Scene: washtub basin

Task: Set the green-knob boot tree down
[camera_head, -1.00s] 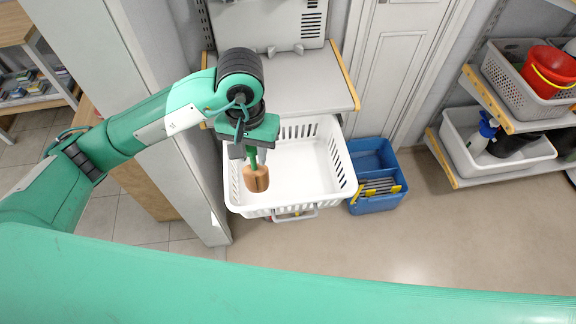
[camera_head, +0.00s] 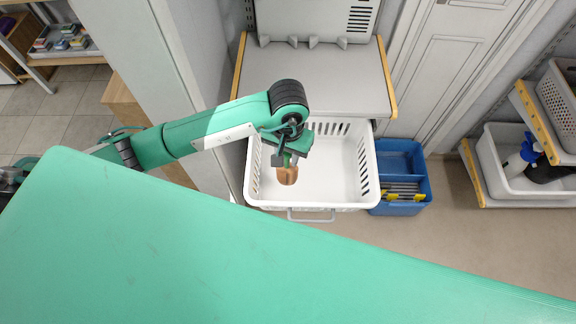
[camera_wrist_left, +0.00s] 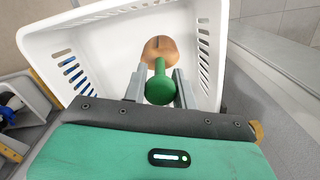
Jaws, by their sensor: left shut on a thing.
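The boot tree, a brown wooden block (camera_head: 288,176) with a green knob, hangs from my left gripper (camera_head: 289,158) in the head view. It is over the left part of a white slotted basin (camera_head: 371,168). In the left wrist view, the green knob (camera_wrist_left: 161,86) is between the two fingers of my left gripper (camera_wrist_left: 160,88), with the wooden block (camera_wrist_left: 158,47) beyond it. The basin (camera_wrist_left: 110,12) surrounds it there. I cannot tell whether the block touches the basin floor. My right gripper is not in view.
A blue crate (camera_head: 403,207) with dark and yellow items stands right of the basin. A grey shelf top (camera_head: 315,80) is behind it. A pale wall panel (camera_head: 165,90) rises at the left. Shelves with a white tray (camera_head: 492,160) are at the far right.

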